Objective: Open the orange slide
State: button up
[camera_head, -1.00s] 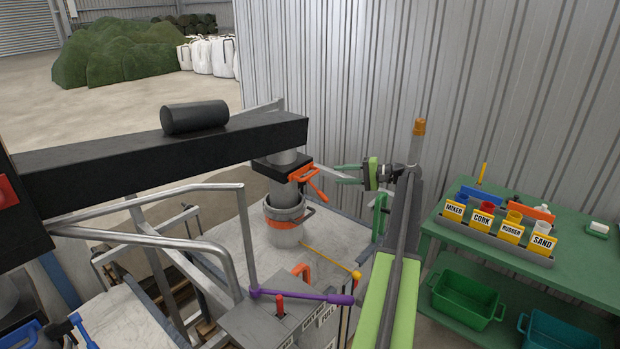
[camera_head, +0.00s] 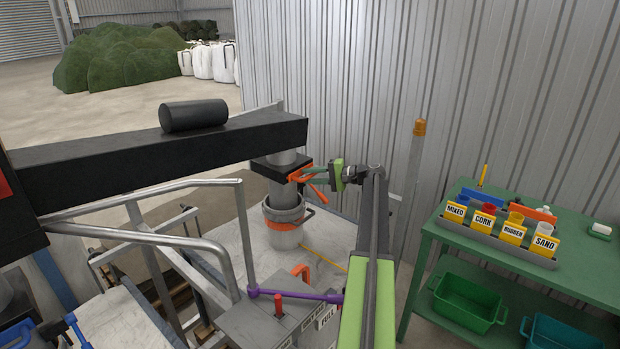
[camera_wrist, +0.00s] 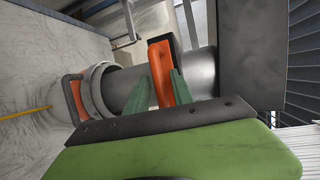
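The orange slide (camera_head: 300,174) has an orange handle on a black housing (camera_head: 277,168), fitted across a grey vertical pipe. In the wrist view the orange handle (camera_wrist: 160,75) stands between the two green fingers of my gripper (camera_wrist: 160,94). The fingers lie close against both sides of it, with no clear gap. My gripper (camera_head: 312,173) also shows in the head view, reaching the handle from the right. Its fingertips are partly hidden there. The slide's plate inside the housing is not visible.
A black beam (camera_head: 120,165) and metal railings lie to the left. A purple lever (camera_head: 300,294) is in front. A green table (camera_head: 590,260) with labelled cups stands right. Corrugated wall rises behind.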

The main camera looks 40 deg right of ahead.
grip_shut()
dwell(1.2)
